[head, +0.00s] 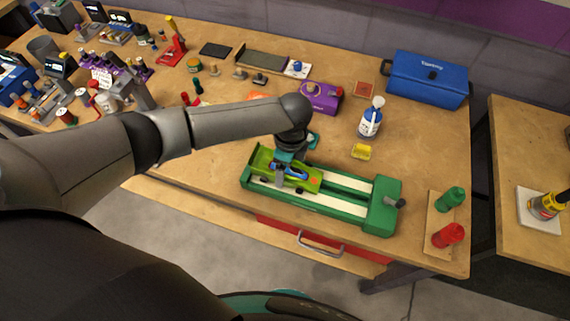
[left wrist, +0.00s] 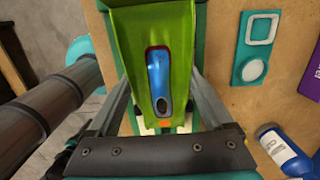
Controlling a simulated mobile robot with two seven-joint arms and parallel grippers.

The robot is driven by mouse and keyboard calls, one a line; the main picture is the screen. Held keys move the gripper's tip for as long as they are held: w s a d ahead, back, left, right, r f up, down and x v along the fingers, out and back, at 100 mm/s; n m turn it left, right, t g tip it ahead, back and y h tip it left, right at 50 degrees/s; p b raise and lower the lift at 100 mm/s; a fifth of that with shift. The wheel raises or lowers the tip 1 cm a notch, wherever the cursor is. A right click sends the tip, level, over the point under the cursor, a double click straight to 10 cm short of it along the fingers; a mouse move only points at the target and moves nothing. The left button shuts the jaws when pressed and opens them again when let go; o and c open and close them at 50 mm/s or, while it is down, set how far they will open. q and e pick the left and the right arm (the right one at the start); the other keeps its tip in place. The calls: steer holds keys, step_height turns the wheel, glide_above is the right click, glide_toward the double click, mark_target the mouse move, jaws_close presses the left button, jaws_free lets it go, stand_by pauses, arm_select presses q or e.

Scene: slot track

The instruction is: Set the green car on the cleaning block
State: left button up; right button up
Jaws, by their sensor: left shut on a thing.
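The green car (head: 308,183) has a blue cockpit and shows an orange mark. It lies lengthwise over the left part of the green cleaning block (head: 382,206), which has two long white strips. My left gripper (head: 283,172) points down and is shut on the car. In the left wrist view, its fingers (left wrist: 164,105) stand on either side of the car body (left wrist: 177,25). I cannot tell whether the car's wheels touch the strips. Its underside is hidden. My right gripper is not in view.
A blue toolbox (head: 428,79) is at the back right.

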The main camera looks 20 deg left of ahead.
arm_select(q)
steer(key=o, duration=1.3)
steer(key=r, duration=0.5)
steer(key=r+p, duration=0.1)
steer(key=r, duration=0.4)
steer(key=d+r+p, duration=0.1)
steer(key=r, duration=0.4)
steer(key=shift+d+r, duration=0.1)
steer(key=shift+r, duration=0.05)
